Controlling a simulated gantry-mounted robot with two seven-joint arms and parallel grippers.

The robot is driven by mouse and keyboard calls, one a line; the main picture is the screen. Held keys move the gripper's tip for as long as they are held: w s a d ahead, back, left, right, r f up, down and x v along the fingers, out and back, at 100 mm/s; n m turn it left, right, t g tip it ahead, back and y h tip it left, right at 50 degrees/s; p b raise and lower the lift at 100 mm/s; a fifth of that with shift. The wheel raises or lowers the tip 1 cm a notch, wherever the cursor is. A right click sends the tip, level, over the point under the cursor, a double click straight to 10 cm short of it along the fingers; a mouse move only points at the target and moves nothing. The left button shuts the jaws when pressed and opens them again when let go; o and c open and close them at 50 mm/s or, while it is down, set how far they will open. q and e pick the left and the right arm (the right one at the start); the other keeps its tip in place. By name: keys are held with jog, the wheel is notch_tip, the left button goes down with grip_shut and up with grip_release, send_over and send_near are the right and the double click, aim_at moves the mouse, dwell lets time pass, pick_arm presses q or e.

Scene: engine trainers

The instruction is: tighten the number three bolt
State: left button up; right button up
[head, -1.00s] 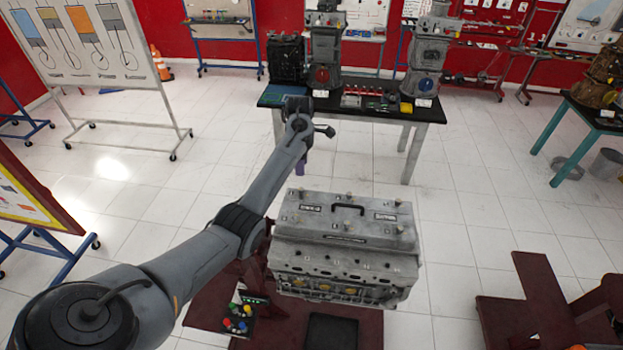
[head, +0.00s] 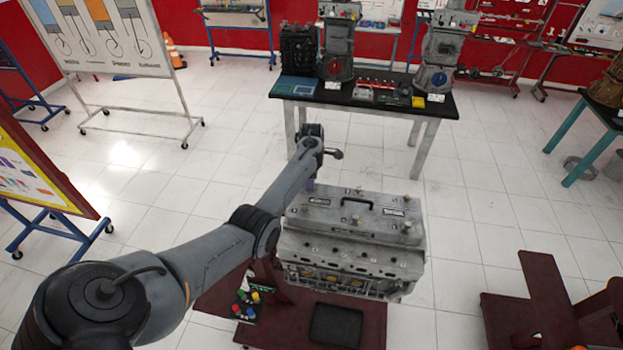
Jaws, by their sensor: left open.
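The grey engine block (head: 352,245) sits in the middle of the head view, with a black handle and several upright bolts on its top cover. One bolt (head: 354,219) stands near the middle of the cover and another bolt (head: 407,226) at its right end. I cannot read which bolt is number three. My left gripper (head: 310,186) points down at the far left corner of the cover, mostly hidden behind my forearm. It is open, and I cannot tell whether it touches anything. My right gripper is not in view.
The engine stands on a dark red stand (head: 358,335) with a black tray (head: 336,325) and coloured knobs (head: 243,305) in front. A black-topped table (head: 345,98) with engine models stands behind. Another dark red stand (head: 530,305) is at the right. White floor lies open between them.

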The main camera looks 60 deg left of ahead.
pick_arm(q)
grip_shut()
